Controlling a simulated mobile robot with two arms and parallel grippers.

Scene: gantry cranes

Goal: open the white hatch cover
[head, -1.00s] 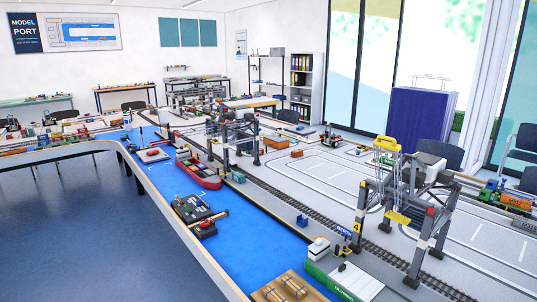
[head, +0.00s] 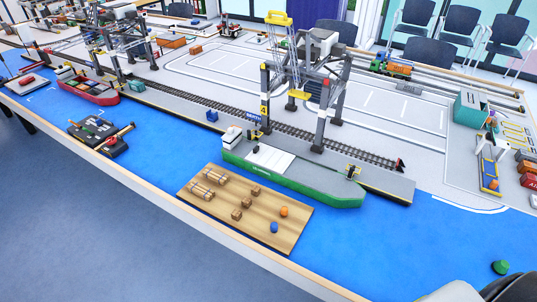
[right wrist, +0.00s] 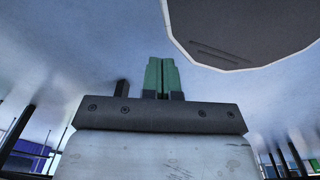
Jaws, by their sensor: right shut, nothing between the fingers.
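The green ship (head: 305,184) lies along the quay in the middle of the head view. White hatch cover panels (head: 272,158) lie flat on its grey deck, just right of its white bridge (head: 231,136). The covers look closed; fine detail is too small to tell. My right gripper (right wrist: 161,75) shows in the right wrist view with its green fingers together and nothing between them. It is not seen near the ship in the head view. My left gripper is not in view.
A gantry crane (head: 322,98) with a yellow spreader (head: 299,94) stands over the rails behind the ship. A wooden board (head: 245,209) with small loads lies in front of the ship. A red ship (head: 88,91) and dark barge (head: 99,135) are left. Blue water right of the board is mostly clear.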

